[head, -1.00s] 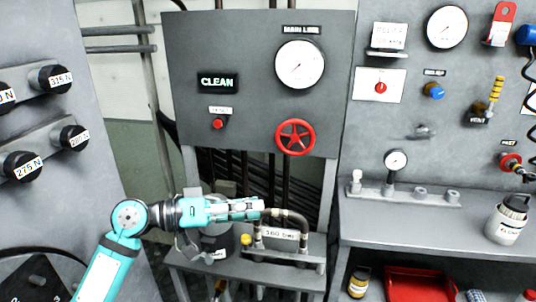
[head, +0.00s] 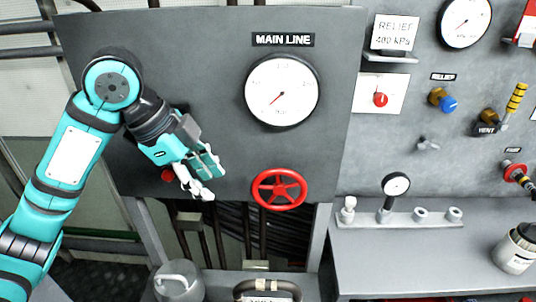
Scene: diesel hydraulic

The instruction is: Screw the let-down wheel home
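A red spoked handwheel (head: 279,189) is mounted on the grey panel, below the large MAIN LINE gauge (head: 282,90); no name for the wheel is readable. My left gripper (head: 207,178) is in front of the panel, to the left of the wheel and apart from it, with its white fingertips pointing down and right. No object shows in its fingers, and the angle does not show clearly whether they are open or shut. My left arm and gripper hide the CLEAN display, and only part of a red button (head: 168,175) shows behind them. My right gripper is out of view.
A second panel at the right carries a RELIEF card (head: 395,33), a blue knob (head: 447,104) and a yellow-handled VENT valve (head: 488,121). A small gauge (head: 396,185) stands on the ledge below. The panel between my gripper and the wheel is clear.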

